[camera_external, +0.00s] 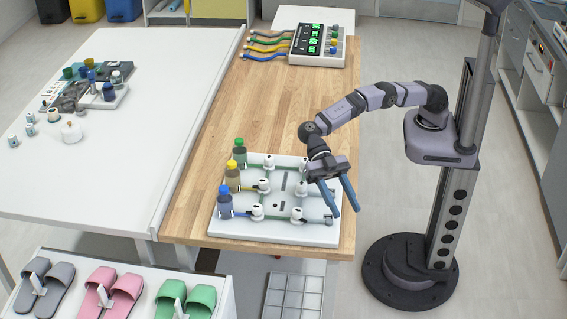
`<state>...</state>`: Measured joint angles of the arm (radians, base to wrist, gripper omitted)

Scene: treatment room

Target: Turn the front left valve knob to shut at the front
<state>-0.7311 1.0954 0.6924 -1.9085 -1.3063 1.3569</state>
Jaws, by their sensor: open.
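A white valve board (230,228) lies on the wooden table near its front edge. It carries white valve knobs in a left and a right column. The knob at the front left (257,211) sits beside the blue bottle's line; its exact pointer direction is too small to tell. Another knob (297,214) stands to its right in the same row. My gripper (345,210) is open and empty, fingers pointing down at the board's right edge, to the right of both front knobs. It is apart from the front left knob. Part of the board's right side is hidden behind my gripper.
Blue (225,201), yellow (233,176) and green (240,152) bottles stand along the board's left edge. A control box (317,45) with coloured hoses is at the table's far end. The wooden table's middle (270,110) is clear. Slippers (115,290) lie on a front shelf.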

